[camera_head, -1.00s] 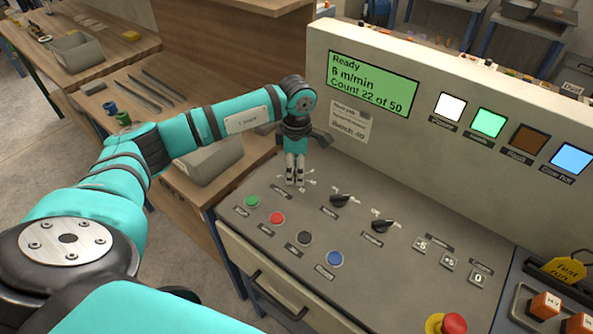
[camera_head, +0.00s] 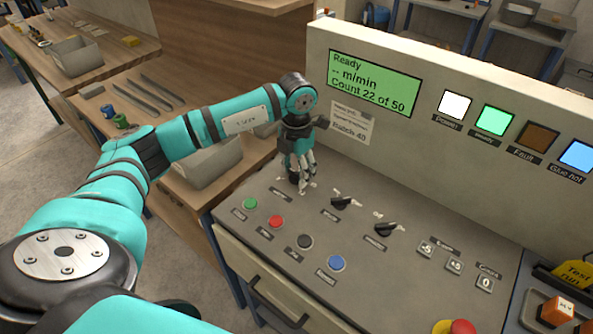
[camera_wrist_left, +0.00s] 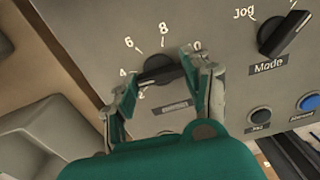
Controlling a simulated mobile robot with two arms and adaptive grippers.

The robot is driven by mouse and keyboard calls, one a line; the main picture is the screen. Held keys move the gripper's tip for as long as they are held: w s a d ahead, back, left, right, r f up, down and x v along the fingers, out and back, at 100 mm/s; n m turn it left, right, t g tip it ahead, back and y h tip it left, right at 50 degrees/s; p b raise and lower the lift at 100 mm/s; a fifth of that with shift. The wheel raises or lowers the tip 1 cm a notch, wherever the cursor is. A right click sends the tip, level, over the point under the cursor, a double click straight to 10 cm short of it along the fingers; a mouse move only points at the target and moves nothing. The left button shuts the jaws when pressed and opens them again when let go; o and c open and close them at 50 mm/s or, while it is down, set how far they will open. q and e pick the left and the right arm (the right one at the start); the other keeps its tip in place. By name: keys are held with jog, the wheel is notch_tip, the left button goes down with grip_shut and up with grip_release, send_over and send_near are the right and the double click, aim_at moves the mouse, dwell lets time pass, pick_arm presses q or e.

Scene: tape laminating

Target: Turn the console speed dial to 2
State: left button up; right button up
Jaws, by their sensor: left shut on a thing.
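The console speed dial (camera_wrist_left: 160,70) is a black knob with the marks 2, 4, 6, 8 and one partly hidden mark around it, in the left wrist view. My left gripper (camera_wrist_left: 166,86) has its fingers on both sides of the knob and is shut on it. In the head view the same gripper (camera_head: 300,180) points down at the console's far left corner and mostly hides the dial. Exactly where the knob points is hard to tell. The green display (camera_head: 374,83) reads "Ready", "-- m/min", "Count 22 of 50". My right gripper is not in view.
The mode knob (camera_wrist_left: 283,36) and another black knob (camera_head: 386,229) sit right of the dial. Green (camera_head: 250,203), red (camera_head: 276,222), black and blue buttons line the front. A red stop button (camera_head: 461,328) is near the bottom edge. The upright panel (camera_head: 440,150) stands behind.

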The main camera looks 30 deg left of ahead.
aim_at(296, 172)
pick_arm(q)
jog(key=n, duration=0.3)
jog(key=shift+w+r+n, duration=0.1)
jog(key=shift+n, duration=2.2)
jog(key=o, duration=1.2)
jog(key=shift+c, duration=0.2)
notch_tip(296, 172, up, 12)
